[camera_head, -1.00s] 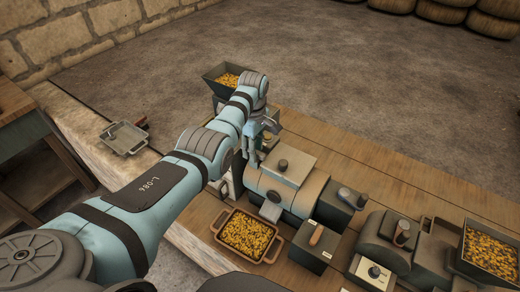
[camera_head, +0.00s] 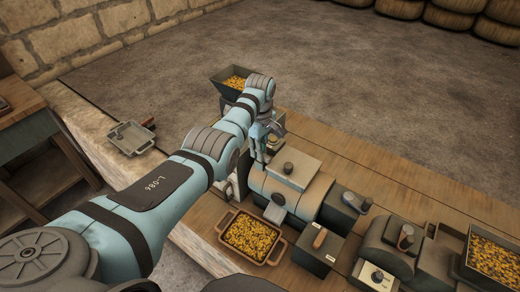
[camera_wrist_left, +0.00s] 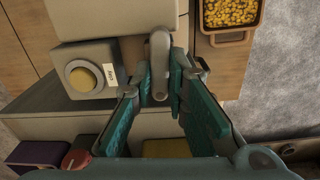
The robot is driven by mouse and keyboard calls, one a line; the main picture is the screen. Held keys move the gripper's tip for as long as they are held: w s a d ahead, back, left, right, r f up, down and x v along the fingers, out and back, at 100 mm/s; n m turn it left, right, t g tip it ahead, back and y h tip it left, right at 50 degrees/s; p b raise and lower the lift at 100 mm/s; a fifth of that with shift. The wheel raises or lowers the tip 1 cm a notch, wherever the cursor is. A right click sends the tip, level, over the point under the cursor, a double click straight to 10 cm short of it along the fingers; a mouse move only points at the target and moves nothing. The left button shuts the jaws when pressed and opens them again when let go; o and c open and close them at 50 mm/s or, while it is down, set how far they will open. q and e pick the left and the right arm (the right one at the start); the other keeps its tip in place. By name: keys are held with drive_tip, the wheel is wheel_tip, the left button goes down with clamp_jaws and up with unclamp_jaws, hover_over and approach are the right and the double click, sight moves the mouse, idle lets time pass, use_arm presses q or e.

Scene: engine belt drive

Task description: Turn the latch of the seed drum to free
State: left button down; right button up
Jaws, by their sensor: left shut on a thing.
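The seed drum (camera_head: 313,197) is a grey-brown cylinder lying on the wooden bench, with a lidded box on top. My left gripper (camera_head: 262,155) is at the drum's left end, beside the box. In the left wrist view my left gripper (camera_wrist_left: 160,88) is shut on a grey, rounded bar, the latch (camera_wrist_left: 159,50), which stands upright in the picture between the fingertips. In the head view the gripper and arm hide the latch. My right gripper is not in view.
A tray of yellow seeds (camera_head: 224,232) sits in front of the drum. A seed hopper (camera_head: 217,78) stands behind the gripper. A dial with a white label (camera_wrist_left: 82,77) is left of the latch in the wrist view. Other machine boxes (camera_head: 318,248) stand close right.

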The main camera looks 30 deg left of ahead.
use_arm(q)
drive_tip(key=m, duration=0.3)
drive_tip(key=shift+f+m+p, duration=0.1)
drive_tip(key=shift+m+p, duration=0.3)
drive_tip(key=m, duration=0.4)
drive_tip(key=shift+d+m, duration=0.1)
drive_tip(key=shift+m, duration=0.2)
drive_tip(key=m, duration=0.4)
drive_tip(key=shift+d+f+m, duration=0.1)
drive_tip(key=shift+m, duration=0.2)
drive_tip(key=shift+d+m, duration=0.1)
drive_tip(key=shift+m, duration=2)
drive_tip(key=c, duration=1.7)
unclamp_jaws()
drive_tip(key=shift+o, duration=0.6)
drive_tip(key=shift+w, duration=0.2)
